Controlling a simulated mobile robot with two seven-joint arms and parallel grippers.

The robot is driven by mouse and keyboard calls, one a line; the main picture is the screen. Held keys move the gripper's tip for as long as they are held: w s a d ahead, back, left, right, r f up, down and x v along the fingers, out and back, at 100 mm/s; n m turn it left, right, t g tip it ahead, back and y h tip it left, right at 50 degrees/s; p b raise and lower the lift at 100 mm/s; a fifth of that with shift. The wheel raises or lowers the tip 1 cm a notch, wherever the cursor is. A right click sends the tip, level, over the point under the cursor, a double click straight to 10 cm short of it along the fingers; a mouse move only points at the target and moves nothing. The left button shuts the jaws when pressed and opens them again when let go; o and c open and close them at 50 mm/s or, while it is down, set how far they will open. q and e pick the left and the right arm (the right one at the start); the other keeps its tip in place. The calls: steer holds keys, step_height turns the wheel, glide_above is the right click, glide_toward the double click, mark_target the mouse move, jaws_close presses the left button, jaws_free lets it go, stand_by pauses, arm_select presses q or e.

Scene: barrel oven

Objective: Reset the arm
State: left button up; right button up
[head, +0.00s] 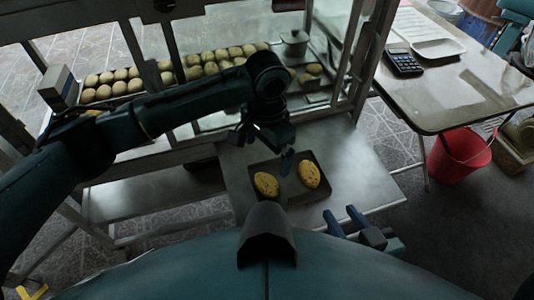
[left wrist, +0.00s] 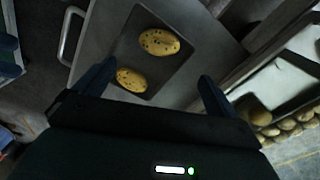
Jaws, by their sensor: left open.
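My left arm reaches in from the left in the head view. Its gripper (head: 266,149) hangs just above the far edge of a dark tray (head: 290,193). In the left wrist view its two fingers (left wrist: 153,86) stand wide apart with nothing held between them. The tray (left wrist: 124,52) carries two yellow, dark-speckled oval breads, one on the left (head: 266,184) and one on the right (head: 310,174). My right gripper (head: 340,212) is low in the head view at the metal shelf's near edge. Its two blue fingers are apart and empty.
The metal shelf (head: 368,182) holds the tray. Behind it, a glass-fronted cabinet holds rows of round buns (head: 112,82) and a lidded pot (head: 295,42). At right stand a table with a calculator (head: 403,62) and a paper-lined tray (head: 425,35), and a red bucket (head: 458,155).

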steer(key=shift+a+r, duration=0.1)
steer(key=shift+r, duration=0.05)
arm_select(q)
steer(key=s+d+f+h, duration=0.3)
steer(key=s+f+h, duration=0.15)
steer(key=s, duration=0.45)
steer(key=s+a+f+n+t+y, duration=0.2)
steer(key=s+a+n, duration=0.3)
steer(key=a, duration=0.7)
steer(key=s+a+f+n+t+y, duration=0.1)
steer(key=s+a+n+t+y, duration=0.15)
steer(key=s+a, duration=0.7)
steer(key=w+d+r+t+h+p, duration=0.3)
steer(key=w+r+t+p, duration=0.3)
steer(key=p, duration=1)
step_height(320, 180, up, 4)
steer(key=w+d, duration=0.1)
steer(key=w, duration=0.1)
steer(key=shift+w+p, duration=0.3)
steer(key=shift+w, duration=0.1)
arm_select(e)
steer(key=r+n+g, duration=0.1)
steer(key=r+g, duration=0.2)
steer(key=r, duration=0.1)
steer(key=shift+w+h, duration=0.2)
steer(key=shift+h, duration=0.2)
